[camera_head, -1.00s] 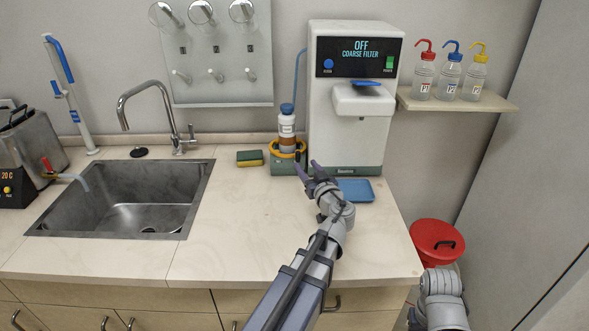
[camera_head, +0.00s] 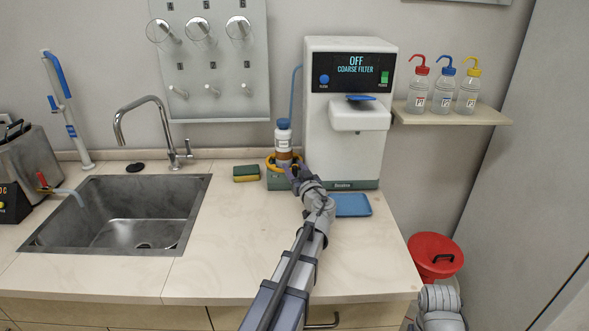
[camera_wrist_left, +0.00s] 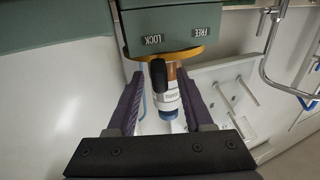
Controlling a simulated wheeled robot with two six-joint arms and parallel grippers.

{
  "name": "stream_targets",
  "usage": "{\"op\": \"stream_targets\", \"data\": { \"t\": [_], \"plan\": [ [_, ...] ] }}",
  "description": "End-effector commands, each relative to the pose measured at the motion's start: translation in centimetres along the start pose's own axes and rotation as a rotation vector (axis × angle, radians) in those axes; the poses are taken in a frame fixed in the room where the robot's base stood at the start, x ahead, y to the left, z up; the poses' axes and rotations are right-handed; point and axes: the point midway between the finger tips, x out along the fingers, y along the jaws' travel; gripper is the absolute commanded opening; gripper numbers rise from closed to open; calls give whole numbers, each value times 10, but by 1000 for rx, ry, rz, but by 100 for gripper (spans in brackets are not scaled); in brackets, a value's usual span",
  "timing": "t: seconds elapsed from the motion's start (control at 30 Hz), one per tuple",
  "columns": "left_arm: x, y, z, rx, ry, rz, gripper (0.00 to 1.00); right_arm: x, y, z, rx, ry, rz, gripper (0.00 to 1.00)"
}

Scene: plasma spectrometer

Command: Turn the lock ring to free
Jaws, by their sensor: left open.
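The yellow-orange lock ring (camera_head: 272,163) sits around the foot of a white-and-brown bottle (camera_head: 283,141) with a blue cap, on a green base. In the left wrist view the lock ring (camera_wrist_left: 170,54) has a black tab (camera_wrist_left: 158,74), which is on the LOCK side, nearer the LOCK label (camera_wrist_left: 152,40) than the FREE label (camera_wrist_left: 202,31). My left gripper (camera_head: 292,170) is at the front of the ring and hides part of it. In the wrist view its purple fingers are open, one on each side of the tab and bottle, with nothing gripped.
The spectrometer (camera_head: 345,145) stands right of the bottle and its display reads OFF, COARSE FILTER. A blue tray (camera_head: 352,205) lies in front of it. A sponge (camera_head: 246,173) and a sink (camera_head: 120,215) are to the left.

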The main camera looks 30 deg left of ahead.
Motion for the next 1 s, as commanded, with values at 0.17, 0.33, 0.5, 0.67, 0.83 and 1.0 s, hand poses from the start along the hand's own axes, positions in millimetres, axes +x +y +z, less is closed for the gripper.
{"op": "stream_targets", "data": {
  "t": [0.17,0.33,0.5,0.67,0.83,1.0],
  "plan": [
    [0,0,0,0,0,0,51,0,0,0,0,0,0,50],
    [0,0,0,0,0,0,40,0,0,0,0,0,0,50],
    [0,0,0,0,0,-1,21,0,0,0,0,0,0,50],
    [0,0,0,0,0,-1,3,0,0,0,0,0,0,50],
    [0,0,0,0,0,-1,0,0,0,0,0,0,0,50],
    [0,0,0,0,0,-1,0,0,0,0,0,0,0,50]
  ]
}}
